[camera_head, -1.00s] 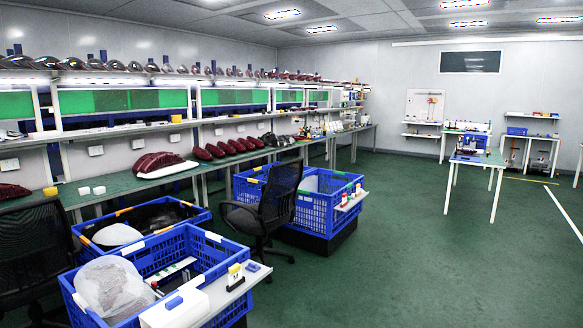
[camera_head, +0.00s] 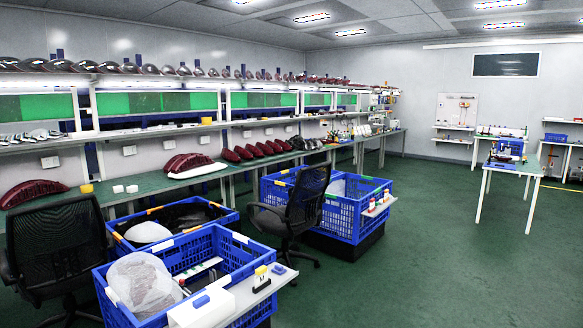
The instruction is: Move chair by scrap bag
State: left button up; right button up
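Two black office chairs are in the head view. One chair (camera_head: 52,243) stands at the left edge, with a mesh back and its base partly cut off at the bottom. The other chair (camera_head: 306,203) stands between the blue crates, near the bench. A pale, translucent bag (camera_head: 143,284), which may be the scrap bag, sits in the front blue crate (camera_head: 253,256). A smaller whitish bag-like thing (camera_head: 148,232) lies in the crate behind it. Neither of my grippers is in view.
A long green workbench (camera_head: 130,197) with red tail lamps (camera_head: 189,163) runs along the left wall. Another blue crate (camera_head: 343,216) stands beyond the middle chair. A white tray (camera_head: 205,305) juts from the front crate. Green floor (camera_head: 440,270) is clear on the right.

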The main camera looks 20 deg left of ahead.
aim_at(287, 222)
jog(key=i+u, duration=0.15)
jog(key=i, duration=3.9)
